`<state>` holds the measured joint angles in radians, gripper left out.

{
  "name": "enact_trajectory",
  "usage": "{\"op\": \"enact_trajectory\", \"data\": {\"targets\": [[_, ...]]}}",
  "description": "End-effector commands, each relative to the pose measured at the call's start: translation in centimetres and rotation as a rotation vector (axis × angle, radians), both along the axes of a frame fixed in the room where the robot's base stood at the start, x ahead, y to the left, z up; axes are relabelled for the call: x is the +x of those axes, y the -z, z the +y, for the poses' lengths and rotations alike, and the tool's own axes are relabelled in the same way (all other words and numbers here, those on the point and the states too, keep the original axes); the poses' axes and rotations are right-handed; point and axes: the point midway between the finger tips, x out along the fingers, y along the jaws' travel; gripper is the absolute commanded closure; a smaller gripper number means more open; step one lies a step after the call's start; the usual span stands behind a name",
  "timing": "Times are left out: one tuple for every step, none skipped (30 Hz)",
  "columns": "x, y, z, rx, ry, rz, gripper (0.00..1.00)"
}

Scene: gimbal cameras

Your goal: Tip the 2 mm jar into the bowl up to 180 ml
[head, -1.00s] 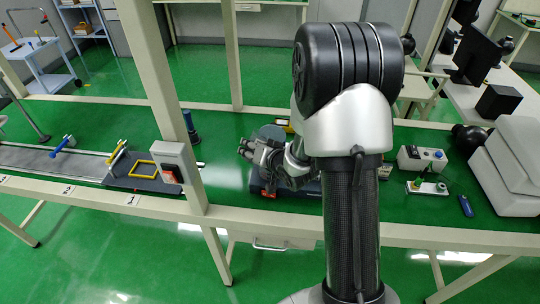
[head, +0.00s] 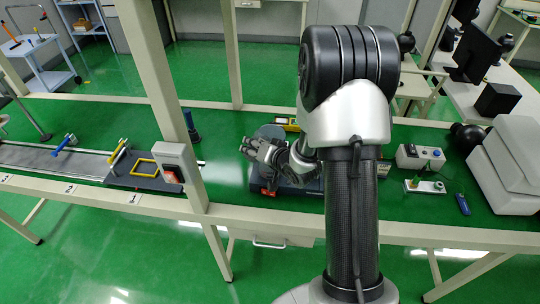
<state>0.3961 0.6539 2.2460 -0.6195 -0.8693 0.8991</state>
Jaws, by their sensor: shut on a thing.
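My gripper (head: 254,149) is over the green bench, left of my arm column, with its fingers toward the left. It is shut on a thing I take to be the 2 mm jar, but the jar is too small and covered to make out. A round grey thing (head: 268,131) shows just behind the gripper; I cannot tell whether it is the bowl. No bowl, fill level or marking can be read in the head view. My arm hides part of the bench.
A dark base with a red part (head: 268,192) lies below the gripper. A yellow-edged device (head: 287,124) is behind. A dark blue cylinder (head: 191,125) and a post with a switch box (head: 176,160) stand left. Small instruments (head: 419,157) and white cases (head: 508,165) stand right.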

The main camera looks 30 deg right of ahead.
Motion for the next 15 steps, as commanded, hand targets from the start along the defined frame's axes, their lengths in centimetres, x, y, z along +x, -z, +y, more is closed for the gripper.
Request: {"op": "enact_trajectory", "data": {"targets": [[0.05,-0.19,-0.03,0.004,-0.001,-0.002,0.89],[0.05,-0.22,-0.03,0.007,0.0,-0.001,0.89],[0.06,-0.25,-0.04,0.013,0.0,-0.001,0.89],[0.06,-0.26,-0.05,0.015,0.0,-0.001,0.89],[0.07,-0.28,-0.06,0.018,0.001,-0.001,0.89],[0.07,-0.32,-0.07,0.021,0.001,0.0,0.89],[0.07,-0.34,-0.08,0.025,0.001,0.0,0.89],[0.07,-0.36,-0.09,0.027,0.001,0.0,0.89],[0.08,-0.39,-0.1,0.032,0.001,0.001,0.89],[0.08,-0.41,-0.1,0.035,0.001,0.001,0.89],[0.07,-0.42,-0.1,0.037,0.001,0.001,0.89],[0.07,-0.44,-0.1,0.042,0.0,0.002,0.89],[0.07,-0.45,-0.09,0.045,0.0,0.003,0.89],[0.06,-0.46,-0.09,0.048,0.0,0.003,0.89],[0.05,-0.47,-0.1,0.051,0.0,0.004,0.89]]}}
